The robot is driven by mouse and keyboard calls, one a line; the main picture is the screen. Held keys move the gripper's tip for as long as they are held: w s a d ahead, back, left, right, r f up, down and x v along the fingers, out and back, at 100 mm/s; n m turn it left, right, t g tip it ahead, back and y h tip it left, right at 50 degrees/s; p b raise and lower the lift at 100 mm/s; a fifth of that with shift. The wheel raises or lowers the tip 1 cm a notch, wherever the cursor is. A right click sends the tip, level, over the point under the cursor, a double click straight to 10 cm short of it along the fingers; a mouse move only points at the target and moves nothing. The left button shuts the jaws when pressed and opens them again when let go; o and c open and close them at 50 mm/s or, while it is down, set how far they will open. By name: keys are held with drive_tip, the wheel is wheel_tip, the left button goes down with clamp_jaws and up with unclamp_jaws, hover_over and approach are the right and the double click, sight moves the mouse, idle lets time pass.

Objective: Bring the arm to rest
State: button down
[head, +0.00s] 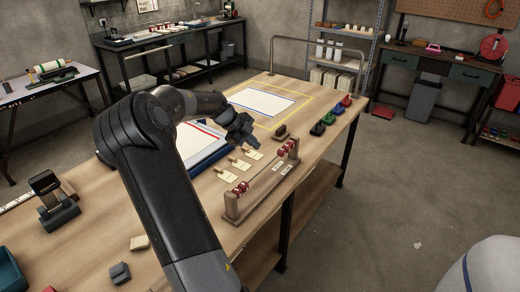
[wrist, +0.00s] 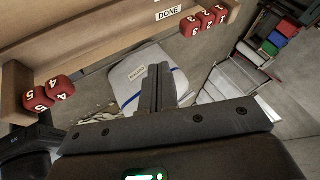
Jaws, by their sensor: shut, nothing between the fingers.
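My arm reaches out over the wooden table (head: 105,235), with my gripper (head: 246,138) held above it, near the counter rack. The gripper's fingers (wrist: 157,88) are together and empty in the wrist view. A white cloth with a blue edge (head: 262,102) lies flat inside a yellow outline at the table's far part. A stack of cloths (head: 198,143) with red and blue edges lies beyond my arm and is partly hidden by it.
A wooden counter rack (head: 236,204) with red numbered blocks (wrist: 62,88) stands along the right edge; small cards (head: 240,163) lie beside it. Coloured clips (head: 328,118) line the far right edge. A black stand (head: 55,205) is at left. Floor at right is mostly clear.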

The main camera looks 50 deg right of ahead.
drive_tip(key=shift+w+a+r, duration=0.1)
drive_tip(key=shift+a+r, duration=0.1)
drive_tip(key=shift+r, duration=0.1)
